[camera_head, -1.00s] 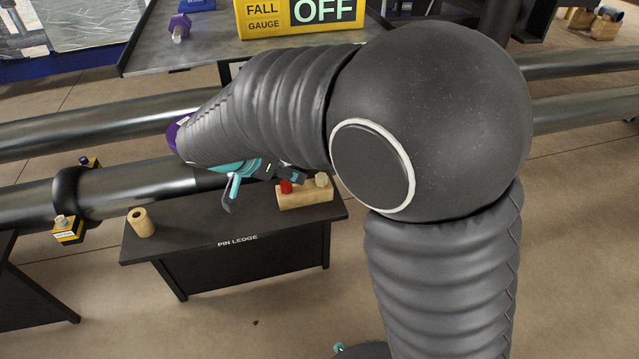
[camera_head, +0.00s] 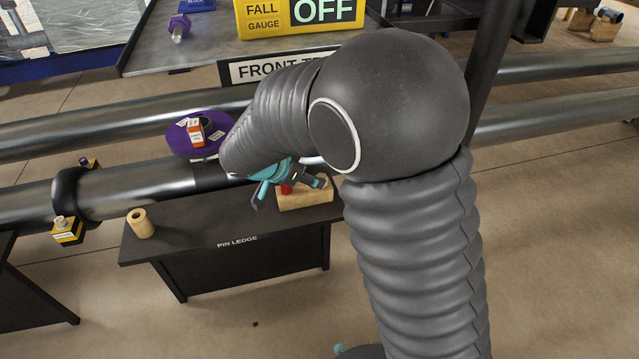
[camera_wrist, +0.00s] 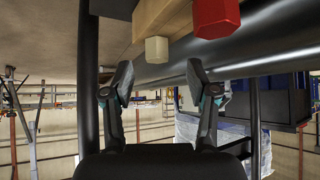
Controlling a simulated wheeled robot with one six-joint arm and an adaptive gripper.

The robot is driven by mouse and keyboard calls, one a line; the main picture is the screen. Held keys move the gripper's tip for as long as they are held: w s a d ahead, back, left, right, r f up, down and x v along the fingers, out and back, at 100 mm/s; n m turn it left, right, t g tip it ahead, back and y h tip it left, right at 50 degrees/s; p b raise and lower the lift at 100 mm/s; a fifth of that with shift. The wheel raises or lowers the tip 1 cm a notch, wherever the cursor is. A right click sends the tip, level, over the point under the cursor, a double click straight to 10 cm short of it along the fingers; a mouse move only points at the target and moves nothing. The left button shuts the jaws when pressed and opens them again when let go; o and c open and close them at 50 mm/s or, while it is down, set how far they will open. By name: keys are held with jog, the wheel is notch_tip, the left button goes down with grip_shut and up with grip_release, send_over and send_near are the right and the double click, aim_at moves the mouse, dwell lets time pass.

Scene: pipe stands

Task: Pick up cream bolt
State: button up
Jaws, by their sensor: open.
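The cream bolt (camera_wrist: 157,50) has a six-sided head and sits in a wooden block (camera_head: 305,201) on the pin ledge. In the wrist view it shows at top centre, just beyond the gap between my fingertips. In the head view a finger mostly or fully hides it. A red bolt (camera_head: 286,189) sits beside it in the same block; it also shows in the wrist view (camera_wrist: 216,20). My gripper (camera_wrist: 158,80) is open and empty. In the head view my gripper (camera_head: 288,190) is at the block, its fingers spread; I cannot tell contact.
The dark pin ledge (camera_head: 190,232) bears a hollow tan cylinder (camera_head: 141,224) at its left, with bare top between. Large metal pipes (camera_head: 120,185) run behind it.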

jog(key=x, duration=0.4)
jog(key=shift+d+f, duration=0.1)
jog(key=shift+d, duration=0.25)
jog(key=shift+c, duration=0.2)
grip_shut()
